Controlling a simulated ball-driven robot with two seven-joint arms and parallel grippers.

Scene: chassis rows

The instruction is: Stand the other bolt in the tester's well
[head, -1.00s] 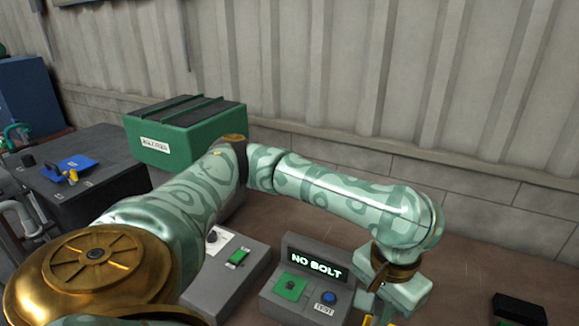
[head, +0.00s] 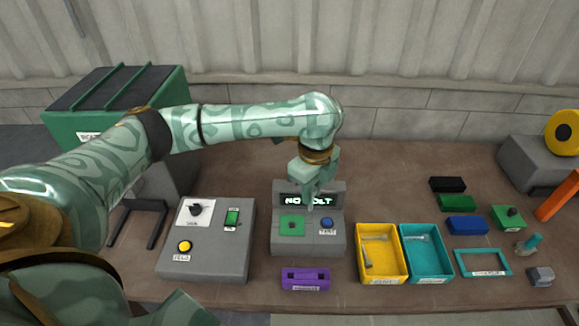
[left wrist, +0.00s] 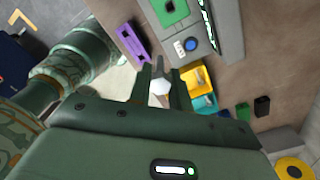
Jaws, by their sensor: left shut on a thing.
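The grey tester (head: 282,246) stands on the bench with a lit display, partly covered by my gripper, reading "NO BOLT". Its green plate (head: 291,225) has a small dark well, and a blue TEST button (head: 327,223) sits to the right. My left gripper (head: 312,201) is above the tester, in front of the display. In the left wrist view it is shut on a pale hex-headed bolt (left wrist: 160,88), whose lower part is hard to make out. The tester (left wrist: 205,20) shows ahead of the fingers there. My right gripper is out of view.
A yellow tray (head: 361,281) and a teal tray (head: 428,279), both with bolts, stand right of the tester. A purple block (head: 305,280) lies in front; a grey control box (head: 210,265) stands left. Coloured blocks lie at right. Bare bench lies behind the trays.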

